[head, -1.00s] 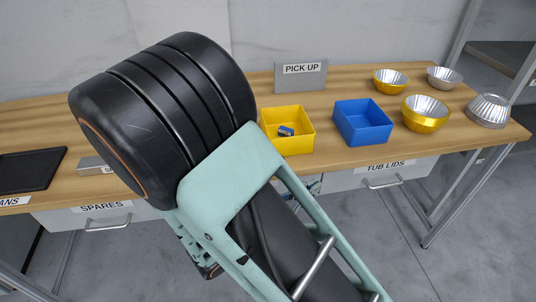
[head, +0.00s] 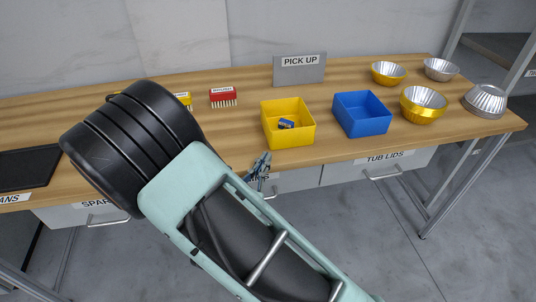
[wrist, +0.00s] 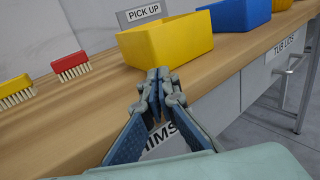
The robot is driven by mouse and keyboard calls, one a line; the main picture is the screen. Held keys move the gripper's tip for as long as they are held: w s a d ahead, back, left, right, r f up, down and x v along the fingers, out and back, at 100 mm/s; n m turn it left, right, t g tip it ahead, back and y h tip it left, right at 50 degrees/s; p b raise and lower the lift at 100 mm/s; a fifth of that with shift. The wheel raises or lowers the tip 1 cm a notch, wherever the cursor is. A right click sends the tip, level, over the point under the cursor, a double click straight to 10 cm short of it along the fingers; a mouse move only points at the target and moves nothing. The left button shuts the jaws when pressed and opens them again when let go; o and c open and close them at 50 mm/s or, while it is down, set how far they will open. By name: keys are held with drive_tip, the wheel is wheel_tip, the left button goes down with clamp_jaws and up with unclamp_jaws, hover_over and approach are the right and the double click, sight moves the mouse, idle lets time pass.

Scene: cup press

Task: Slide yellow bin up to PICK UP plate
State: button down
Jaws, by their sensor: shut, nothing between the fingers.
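The yellow bin (head: 289,136) stands on the wooden bench, with a small blue item (head: 286,124) inside it. The PICK UP plate (head: 299,70) stands upright behind the bin at the back of the bench, with bare wood between them. My gripper (head: 266,157) is shut and empty at the front edge of the bench, just left of and in front of the bin. In the wrist view the shut fingertips (wrist: 158,72) overlap the lower front of the yellow bin (wrist: 165,42); I cannot tell whether they touch it. The plate (wrist: 142,14) shows behind the bin there.
A blue bin (head: 362,116) stands close right of the yellow bin. Several metal and gold bowls (head: 424,104) are further right. A red brush (head: 223,97) lies to the left, and a black tray (head: 28,168) at far left. Drawers hang under the bench edge.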

sight(272, 147)
drive_tip(key=shift+x, duration=1.45)
drive_tip(key=x, duration=0.3)
drive_tip(key=shift+w+d, duration=0.15)
drive_tip(key=shift+w, duration=0.25)
drive_tip(key=shift+s, duration=0.1)
